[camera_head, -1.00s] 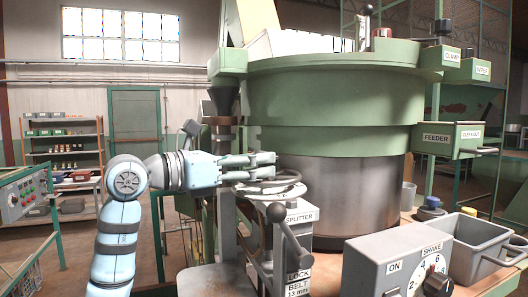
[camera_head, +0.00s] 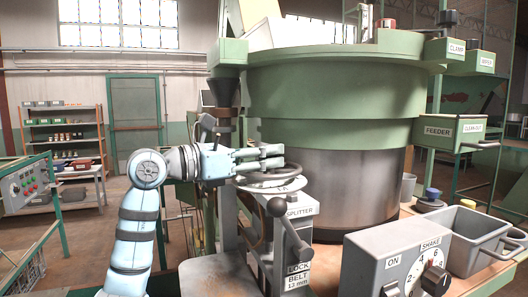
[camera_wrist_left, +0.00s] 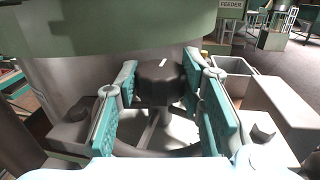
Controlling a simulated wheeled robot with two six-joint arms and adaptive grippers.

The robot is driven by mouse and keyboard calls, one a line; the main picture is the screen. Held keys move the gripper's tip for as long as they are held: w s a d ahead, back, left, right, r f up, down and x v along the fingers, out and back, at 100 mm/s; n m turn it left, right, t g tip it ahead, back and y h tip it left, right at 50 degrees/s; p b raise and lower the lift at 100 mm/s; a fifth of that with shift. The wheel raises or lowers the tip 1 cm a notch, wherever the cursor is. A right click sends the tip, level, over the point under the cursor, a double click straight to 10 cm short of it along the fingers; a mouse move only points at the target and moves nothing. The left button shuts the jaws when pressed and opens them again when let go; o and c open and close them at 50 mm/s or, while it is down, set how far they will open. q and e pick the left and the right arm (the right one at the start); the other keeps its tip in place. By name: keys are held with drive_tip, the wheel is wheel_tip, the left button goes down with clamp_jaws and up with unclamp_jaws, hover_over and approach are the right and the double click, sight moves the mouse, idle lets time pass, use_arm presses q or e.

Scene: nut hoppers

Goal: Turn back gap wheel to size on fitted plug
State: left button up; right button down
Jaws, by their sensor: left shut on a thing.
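My left gripper (camera_head: 262,160) reaches in from the left, over the gap wheel (camera_head: 292,184) on top of the splitter housing (camera_head: 298,225). In the left wrist view my left gripper (camera_wrist_left: 160,80) has its teal-padded fingers on both sides of the wheel's dark hub (camera_wrist_left: 160,84), which carries a white mark, and is shut on it. The wheel's dark rim (camera_wrist_left: 150,152) and pale spokes show below the hub. I cannot make out a plug. My right gripper is not in view.
The large green and steel feeder bowl (camera_head: 335,110) stands close behind the wheel. A grey control box (camera_head: 398,266) with a SHAKE dial and a grey bin (camera_head: 478,245) are at the right. A dark funnel (camera_head: 224,92) hangs above and left of the wheel.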

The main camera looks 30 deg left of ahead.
use_arm(q)
drive_tip(key=shift+a+r+h, duration=0.1)
drive_tip(key=shift+h, duration=0.3)
drive_tip(key=shift+m+g, duration=0.3)
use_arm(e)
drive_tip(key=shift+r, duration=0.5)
use_arm(q)
drive_tip(key=o, duration=1.2)
drive_tip(key=shift+c, duration=0.2)
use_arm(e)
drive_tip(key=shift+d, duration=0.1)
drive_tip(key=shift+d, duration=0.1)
use_arm(q)
drive_tip(key=v, duration=1.2)
